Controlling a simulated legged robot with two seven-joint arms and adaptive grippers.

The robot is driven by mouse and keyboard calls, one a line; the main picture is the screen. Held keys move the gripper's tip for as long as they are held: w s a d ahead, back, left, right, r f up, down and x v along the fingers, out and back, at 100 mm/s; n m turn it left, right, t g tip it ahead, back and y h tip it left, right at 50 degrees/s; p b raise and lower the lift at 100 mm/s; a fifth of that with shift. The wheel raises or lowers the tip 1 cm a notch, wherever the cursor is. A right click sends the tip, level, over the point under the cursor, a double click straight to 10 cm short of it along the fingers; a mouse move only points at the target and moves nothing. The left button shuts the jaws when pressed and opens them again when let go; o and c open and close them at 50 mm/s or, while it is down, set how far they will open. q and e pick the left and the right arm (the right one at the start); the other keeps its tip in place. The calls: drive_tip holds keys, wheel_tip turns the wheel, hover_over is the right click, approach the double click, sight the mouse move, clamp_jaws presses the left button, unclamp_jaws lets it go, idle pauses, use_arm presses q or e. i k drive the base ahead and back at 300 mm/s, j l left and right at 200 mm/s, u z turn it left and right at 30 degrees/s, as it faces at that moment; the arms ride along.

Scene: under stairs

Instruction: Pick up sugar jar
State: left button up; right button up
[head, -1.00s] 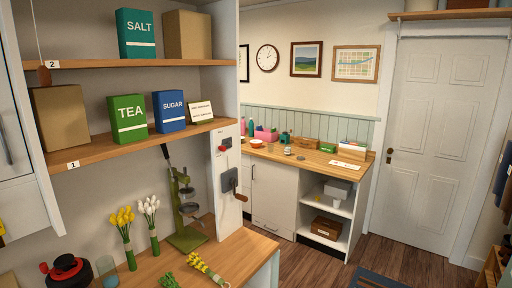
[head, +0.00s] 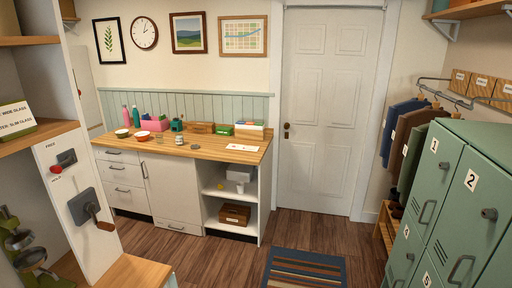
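No thing marked as sugar shows now; the blue SUGAR box of the earlier view is out of the frame. A small pale jar-like item (head: 180,140) stands on the wooden counter (head: 215,152) against the far wall. It is too small to tell whether it is the sugar jar. Neither of my grippers is in view.
Left is a shelf unit with a white panel bearing a crank (head: 88,207). The counter also holds bowls (head: 142,136), bottles (head: 126,116) and boxes (head: 202,127). Green lockers (head: 446,195) stand right. A striped mat (head: 305,268) lies on open floor before the door (head: 315,120).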

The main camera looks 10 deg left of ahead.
sight(179, 139)
drive_tip(key=i+u, duration=0.1)
drive_tip(key=i, duration=0.45)
drive_tip(key=i+l, duration=0.15)
drive_tip(key=i, duration=0.4)
drive_tip(key=i+l+u, duration=0.15)
drive_tip(key=i, duration=0.4)
drive_tip(key=i+l, duration=0.15)
drive_tip(key=i, duration=0.35)
drive_tip(key=i+j+u, duration=0.35)
drive_tip(key=i+u, duration=0.15)
drive_tip(key=i, duration=0.2)
drive_tip(key=i+j+u, duration=0.1)
drive_tip(key=i+u, duration=0.35)
drive_tip(key=i, duration=0.25)
drive_tip(key=i+l+u, duration=0.2)
drive_tip(key=i+u, duration=0.3)
drive_tip(key=i, duration=0.2)
drive_tip(key=i+j, duration=0.1)
drive_tip(key=i, duration=0.2)
drive_tip(key=i+j+u, duration=0.1)
drive_tip(key=i, duration=0.2)
